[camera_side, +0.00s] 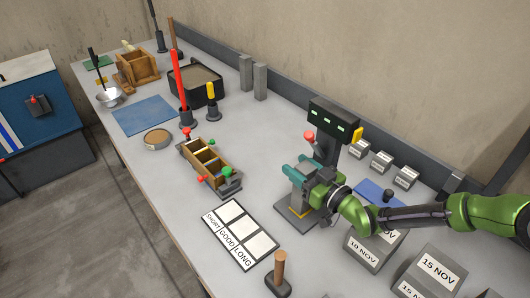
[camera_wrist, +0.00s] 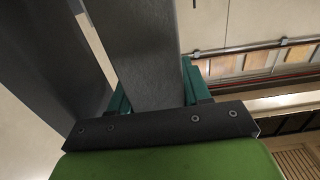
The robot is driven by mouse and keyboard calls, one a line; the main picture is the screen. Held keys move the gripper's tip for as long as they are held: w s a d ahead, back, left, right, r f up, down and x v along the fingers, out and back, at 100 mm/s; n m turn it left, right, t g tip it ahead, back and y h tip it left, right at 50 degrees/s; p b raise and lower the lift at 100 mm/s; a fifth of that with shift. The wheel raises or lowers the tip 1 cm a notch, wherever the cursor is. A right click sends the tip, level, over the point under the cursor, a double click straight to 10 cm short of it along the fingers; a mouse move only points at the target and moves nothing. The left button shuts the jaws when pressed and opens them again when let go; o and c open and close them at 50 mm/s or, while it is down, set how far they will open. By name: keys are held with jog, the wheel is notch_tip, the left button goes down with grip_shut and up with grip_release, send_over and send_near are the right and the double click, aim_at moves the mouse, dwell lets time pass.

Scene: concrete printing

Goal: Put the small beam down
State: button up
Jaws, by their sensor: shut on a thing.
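The small beam (camera_wrist: 150,55) is a plain grey bar in the wrist view. It runs up the picture from between the two teal fingers of my gripper (camera_wrist: 155,90), which is shut on it. A grey block (camera_side: 299,197) shows under the fingers, over a dark base plate with a yellow mark (camera_side: 294,219). I cannot tell whether this block is the beam's lower part, or whether the beam touches the base.
A card marked SHORT, GOOD, LONG (camera_side: 240,234) lies at the front. A wooden mould (camera_side: 208,161) with red and green knobs lies left. Two upright grey beams (camera_side: 253,77) stand at the back. Dated blocks (camera_side: 436,272) crowd the right. Bare table lies between mould and device.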

grip_shut()
jog(key=shift+r, duration=0.15)
jog(key=shift+r, duration=0.1)
